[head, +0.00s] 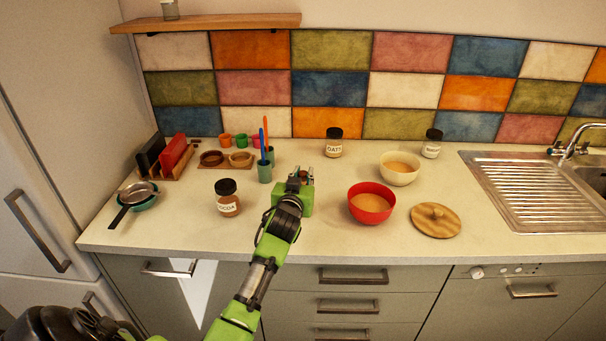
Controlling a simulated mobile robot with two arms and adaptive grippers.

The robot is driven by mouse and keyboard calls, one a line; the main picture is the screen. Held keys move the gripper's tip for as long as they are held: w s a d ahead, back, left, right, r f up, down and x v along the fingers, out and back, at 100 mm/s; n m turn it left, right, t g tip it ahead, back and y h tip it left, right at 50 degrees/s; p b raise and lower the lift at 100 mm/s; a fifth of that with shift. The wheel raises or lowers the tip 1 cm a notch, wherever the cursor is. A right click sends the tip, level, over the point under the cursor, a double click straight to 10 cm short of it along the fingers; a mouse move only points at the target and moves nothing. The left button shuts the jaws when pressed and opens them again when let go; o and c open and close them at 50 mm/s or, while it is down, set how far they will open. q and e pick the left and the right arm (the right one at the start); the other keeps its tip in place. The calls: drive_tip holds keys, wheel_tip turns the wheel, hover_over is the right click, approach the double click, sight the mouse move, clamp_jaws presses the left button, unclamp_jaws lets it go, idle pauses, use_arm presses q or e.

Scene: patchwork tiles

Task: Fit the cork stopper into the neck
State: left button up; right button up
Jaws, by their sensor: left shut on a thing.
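My left gripper (304,176) is over the middle of the counter, its arm reaching in from the bottom. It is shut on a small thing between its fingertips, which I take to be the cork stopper. That thing is mostly hidden by the fingers and too small to make out clearly. I cannot make out an open bottle neck near the gripper; one may be hidden behind the hand. My right gripper is not in view.
A red bowl (371,208) and wooden lid (436,220) are right of the gripper. A cream bowl (399,180) and oats jar (334,143) stand behind. A cocoa jar (228,204) and utensil cup (265,173) are left. The front counter edge is mostly clear.

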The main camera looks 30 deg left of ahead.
use_arm(q)
drive_tip(key=shift+f+b, duration=0.65)
drive_tip(key=shift+f, duration=0.4)
drive_tip(key=o, duration=0.8)
drive_tip(key=v, duration=1.2)
